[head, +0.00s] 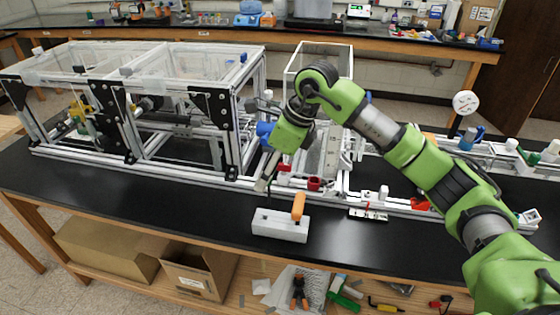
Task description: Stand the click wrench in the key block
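The key block (281,226) is a white block on the black bench top near its front edge. An orange-handled tool (298,207), which looks like the click wrench, stands nearly upright at the block's right part. Its lower end is hidden, so I cannot tell how deep it sits. My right gripper (263,183) points down, above and behind the left part of the block, apart from the orange handle. Its fingers are small and partly merge with the frame behind; I cannot tell whether they are open. My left gripper is out of view.
A large aluminium extrusion frame (140,166) with clear panels fills the bench behind and left. The bench front left of the block is clear.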

